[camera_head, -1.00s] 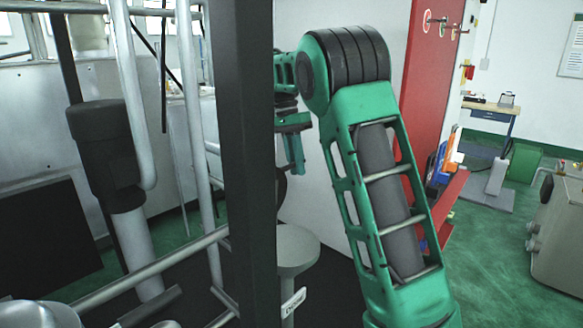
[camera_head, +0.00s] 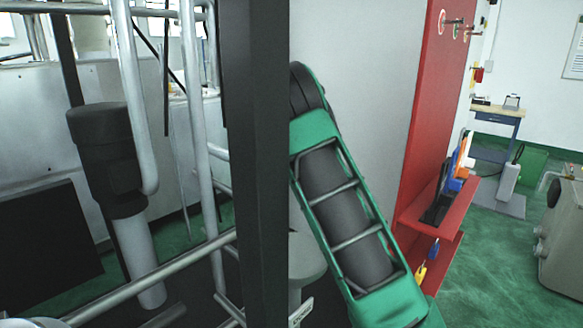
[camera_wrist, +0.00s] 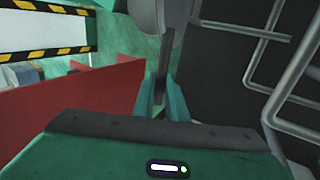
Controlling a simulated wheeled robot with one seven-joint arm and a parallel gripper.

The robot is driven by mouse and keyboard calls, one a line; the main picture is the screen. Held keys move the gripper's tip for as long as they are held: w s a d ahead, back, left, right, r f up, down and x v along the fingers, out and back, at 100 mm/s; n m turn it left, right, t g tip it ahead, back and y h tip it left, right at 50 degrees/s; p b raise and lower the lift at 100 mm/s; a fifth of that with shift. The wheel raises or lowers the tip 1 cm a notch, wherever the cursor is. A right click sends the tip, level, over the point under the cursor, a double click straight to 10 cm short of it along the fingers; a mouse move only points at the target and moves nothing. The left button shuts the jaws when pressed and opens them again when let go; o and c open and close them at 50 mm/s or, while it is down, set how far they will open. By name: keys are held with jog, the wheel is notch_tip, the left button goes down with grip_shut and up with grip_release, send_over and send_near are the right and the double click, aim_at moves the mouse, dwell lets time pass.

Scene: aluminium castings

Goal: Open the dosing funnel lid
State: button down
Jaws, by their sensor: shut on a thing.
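The dosing funnel (camera_head: 305,260) is a pale grey round body in the head view, partly hidden by a dark upright post. My gripper (camera_wrist: 162,100) shows in the wrist view with its two green fingers close together. They are shut on a narrow dark piece (camera_wrist: 164,68), which appears to be the funnel lid seen nearly edge-on. This piece runs up to a grey rounded body (camera_wrist: 160,18) at the top of the view, likely the funnel. In the head view my gripper and the lid are hidden behind the post, so how far the lid is tilted cannot be told.
The dark post (camera_head: 258,150) stands close in front of the funnel. Metal pipes (camera_head: 195,120) and a dark cylinder (camera_head: 105,150) are at left. A red panel with a shelf (camera_head: 440,205) is at right. Bent pipes (camera_wrist: 255,75) run right of my gripper in the wrist view.

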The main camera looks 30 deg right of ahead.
jog(key=shift+w+r, duration=0.1)
jog(key=shift+r, duration=0.1)
jog(key=c, duration=1.8)
grip_release()
jog(key=shift+o, duration=0.2)
jog(key=shift+a+f, duration=0.1)
